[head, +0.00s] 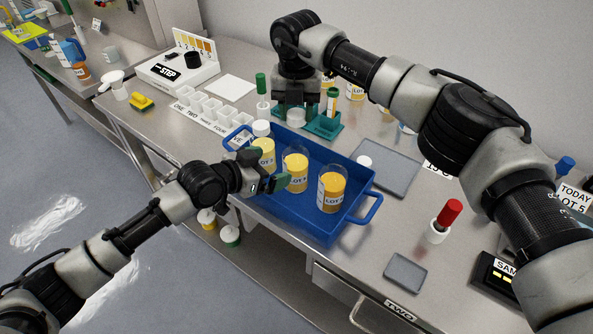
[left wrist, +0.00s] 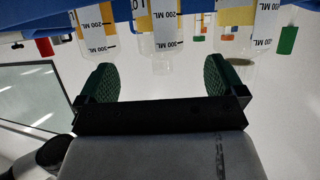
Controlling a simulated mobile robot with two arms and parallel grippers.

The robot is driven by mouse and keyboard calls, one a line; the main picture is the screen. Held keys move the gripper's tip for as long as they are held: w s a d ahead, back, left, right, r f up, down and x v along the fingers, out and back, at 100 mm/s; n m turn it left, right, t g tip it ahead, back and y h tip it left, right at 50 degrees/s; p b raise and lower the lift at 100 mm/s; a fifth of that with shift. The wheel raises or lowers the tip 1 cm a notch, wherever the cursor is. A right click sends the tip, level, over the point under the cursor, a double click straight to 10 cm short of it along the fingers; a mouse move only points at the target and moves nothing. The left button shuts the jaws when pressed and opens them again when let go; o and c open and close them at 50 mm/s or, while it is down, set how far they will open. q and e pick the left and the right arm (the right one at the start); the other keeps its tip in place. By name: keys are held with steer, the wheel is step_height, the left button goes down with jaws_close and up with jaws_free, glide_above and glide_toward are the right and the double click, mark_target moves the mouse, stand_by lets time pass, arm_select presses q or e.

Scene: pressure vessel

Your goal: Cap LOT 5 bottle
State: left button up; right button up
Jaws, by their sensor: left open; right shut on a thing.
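Yellow-filled bottles stand upright in a blue tray (head: 300,218): a left bottle (head: 264,148), a middle bottle (head: 295,170) and a front-right bottle (head: 333,190). Their labels start with LOT; I cannot read the numbers surely. The middle and front-right bottles look uncapped. A sign (head: 574,198) at right reads TODAY LOT 5. My left gripper (head: 277,169) is open and empty at the tray's near side, beside the left and middle bottles; its open fingers also show in the left wrist view (left wrist: 168,82). My right gripper (head: 296,112) is shut on a white cap (head: 296,118) behind the tray.
A white cap (head: 364,161) lies by the tray's right rim. A grey pad (head: 388,172), a smaller pad (head: 405,272) and a red-topped marker in a white holder (head: 438,232) are at right. White cups (head: 208,108) and a green-topped tube (head: 262,90) stand behind the tray.

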mark_target(285, 162)
arm_select(q)
steer(key=x, duration=0.8)
arm_select(e)
steer(key=shift+a, duration=0.1)
arm_select(q)
steer(key=shift+a, duration=0.1)
steer(key=c, duration=1.4)
steer(key=shift+o, duration=0.2)
arm_select(e)
steer(key=shift+f, duration=2.45)
steer(key=shift+f, duration=0.15)
steer(key=shift+f, duration=0.75)
steer(key=shift+f, duration=0.6)
